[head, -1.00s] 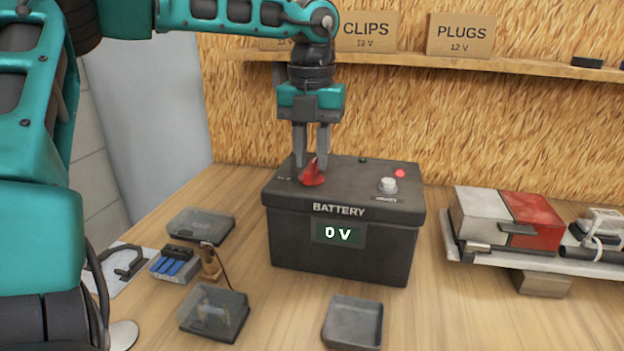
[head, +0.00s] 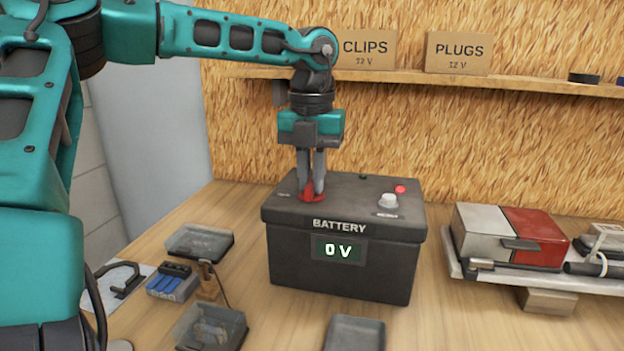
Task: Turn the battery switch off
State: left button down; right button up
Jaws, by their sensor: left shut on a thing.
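The black battery box (head: 300,262) stands on the bench, with a display (head: 338,249) reading "0 V" on its front. The red battery switch (head: 308,197) is on the left of its top. My left gripper (head: 312,188) points straight down over the switch, its fingers close together and shut on the red handle. The fingers hide much of the handle, so its exact angle is hard to tell. A white knob (head: 388,201) and a small red light (head: 400,189) are on the right of the top. My right gripper is not in view.
Clear-lidded boxes (head: 200,241) and a blue fuse block (head: 172,282) lie left of the battery. A grey tray (head: 355,334) is in front. A red and white unit (head: 508,236) stands right. A shelf (head: 450,83) with cartons runs behind.

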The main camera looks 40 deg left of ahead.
pick_arm(q)
jog(key=shift+f+n+b, duration=0.1)
jog(key=shift+n+b, duration=0.45)
jog(key=shift+n, duration=0.45)
jog(key=n, duration=0.3)
jog(key=shift+b, duration=0.4)
jog(key=shift+n+b, duration=0.4)
jog(key=shift+n, duration=0.4)
jog(key=shift+n+b, duration=0.4)
jog(key=shift+n, duration=1.5)
